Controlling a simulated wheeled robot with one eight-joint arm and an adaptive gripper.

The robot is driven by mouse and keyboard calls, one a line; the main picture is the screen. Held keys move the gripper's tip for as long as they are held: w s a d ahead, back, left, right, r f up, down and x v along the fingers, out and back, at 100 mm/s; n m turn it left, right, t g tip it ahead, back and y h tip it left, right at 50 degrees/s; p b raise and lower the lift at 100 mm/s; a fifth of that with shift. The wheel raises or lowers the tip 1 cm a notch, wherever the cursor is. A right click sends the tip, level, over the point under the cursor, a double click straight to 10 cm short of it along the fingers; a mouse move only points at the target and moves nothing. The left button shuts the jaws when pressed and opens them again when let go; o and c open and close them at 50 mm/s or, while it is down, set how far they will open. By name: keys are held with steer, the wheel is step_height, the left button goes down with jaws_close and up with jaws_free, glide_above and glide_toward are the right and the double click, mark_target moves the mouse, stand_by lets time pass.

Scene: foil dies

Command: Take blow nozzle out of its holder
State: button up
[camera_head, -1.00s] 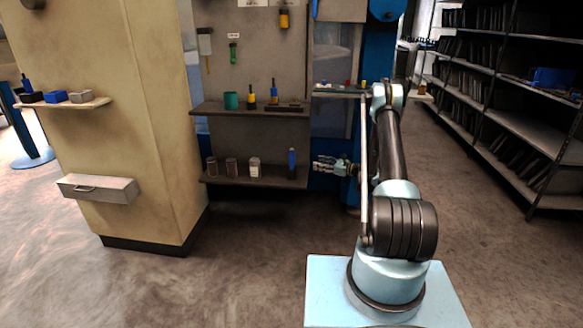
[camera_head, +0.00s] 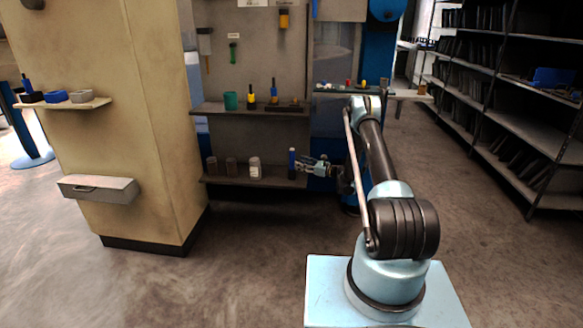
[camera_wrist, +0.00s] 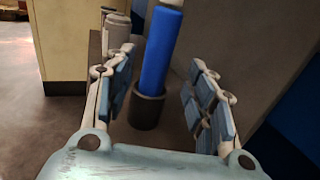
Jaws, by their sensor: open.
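The blow nozzle, which I take to be the upright blue cylinder (camera_head: 292,158) with a pale top, stands near the right end of the lower shelf. In the wrist view the blue nozzle (camera_wrist: 160,50) sits in a short dark round holder (camera_wrist: 147,112). My gripper (camera_head: 302,165) is just to its right in the head view, low over the shelf. In the wrist view my gripper (camera_wrist: 150,78) is open, with its fingers on either side of the nozzle and gaps showing on both sides. The nozzle's top is cut off there.
The lower shelf (camera_head: 225,182) also carries several small containers left of the nozzle, including a pale jar (camera_head: 255,168). The upper shelf (camera_head: 215,110) above holds a green cup (camera_head: 231,100) and tools. A grey panel (camera_wrist: 225,45) stands close beside my right finger. The floor in front is clear.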

mark_target(292, 161)
steer(key=shift+x, duration=3.15)
steer(key=shift+s+a+r, duration=0.1)
steer(key=shift+s+r, duration=0.05)
steer(key=shift+s, duration=0.05)
jaws_close()
